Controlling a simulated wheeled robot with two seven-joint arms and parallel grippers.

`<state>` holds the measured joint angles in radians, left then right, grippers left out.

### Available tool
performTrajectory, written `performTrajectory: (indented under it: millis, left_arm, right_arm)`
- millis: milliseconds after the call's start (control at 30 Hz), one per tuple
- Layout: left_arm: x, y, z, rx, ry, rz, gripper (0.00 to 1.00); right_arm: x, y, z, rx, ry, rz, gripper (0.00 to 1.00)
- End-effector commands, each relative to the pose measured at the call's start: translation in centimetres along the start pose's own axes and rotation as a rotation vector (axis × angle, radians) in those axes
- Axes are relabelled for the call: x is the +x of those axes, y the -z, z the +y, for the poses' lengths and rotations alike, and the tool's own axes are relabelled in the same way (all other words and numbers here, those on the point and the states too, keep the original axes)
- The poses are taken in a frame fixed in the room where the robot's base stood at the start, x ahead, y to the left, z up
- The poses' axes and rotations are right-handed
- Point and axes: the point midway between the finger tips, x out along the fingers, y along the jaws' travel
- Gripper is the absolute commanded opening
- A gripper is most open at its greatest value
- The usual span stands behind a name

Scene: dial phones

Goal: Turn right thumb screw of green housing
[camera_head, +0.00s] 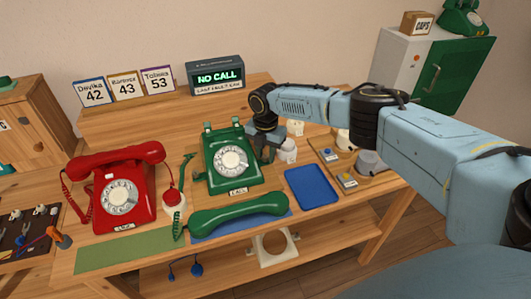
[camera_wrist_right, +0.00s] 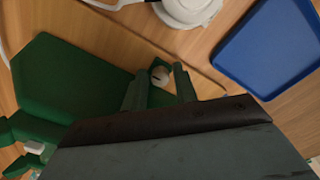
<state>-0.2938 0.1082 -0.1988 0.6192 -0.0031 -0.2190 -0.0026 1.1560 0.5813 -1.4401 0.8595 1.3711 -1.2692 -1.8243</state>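The green housing (camera_head: 214,176) of the dial phone stands mid-table with its pale dial facing up; it also fills the left of the right wrist view (camera_wrist_right: 70,82). A small pale slotted thumb screw (camera_wrist_right: 160,75) shows there on a green part at the housing's edge. My right gripper (camera_head: 264,156) is at the housing's right side. In the wrist view its two dark fingers (camera_wrist_right: 160,88) stand apart, one on each side of the screw, with narrow gaps; I cannot tell whether they touch it. In the head view the gripper hides the screw. My left gripper is not in view.
The green handset (camera_head: 240,212) lies in front of the housing on a blue mat. A red phone (camera_head: 124,197) stands at left. An empty blue tray (camera_head: 312,187) is at right, with white parts (camera_head: 288,150) behind it. A NO CALL display (camera_head: 216,77) stands at the back.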

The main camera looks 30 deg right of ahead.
Motion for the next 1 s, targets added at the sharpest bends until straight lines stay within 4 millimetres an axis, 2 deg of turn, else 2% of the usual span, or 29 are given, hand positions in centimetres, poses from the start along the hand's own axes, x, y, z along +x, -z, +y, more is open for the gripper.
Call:
performTrajectory:
  millis: [33, 233, 633, 1000]
  left_arm:
    - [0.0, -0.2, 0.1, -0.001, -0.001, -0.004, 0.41]
    - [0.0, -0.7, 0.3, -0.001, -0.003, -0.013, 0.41]
    - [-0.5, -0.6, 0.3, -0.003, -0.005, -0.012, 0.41]
    - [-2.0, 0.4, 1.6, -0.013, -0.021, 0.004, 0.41]
  right_arm:
    - [0.0, 0.0, 0.0, 0.000, 0.000, 0.000, 0.25]
    - [0.0, 0.0, 0.0, 0.000, 0.000, 0.000, 0.00]
    - [-0.1, 0.0, 0.0, 0.074, 0.000, 0.001, 0.00]
    - [-0.2, 0.1, -0.1, 0.367, 0.001, 0.003, 0.00]
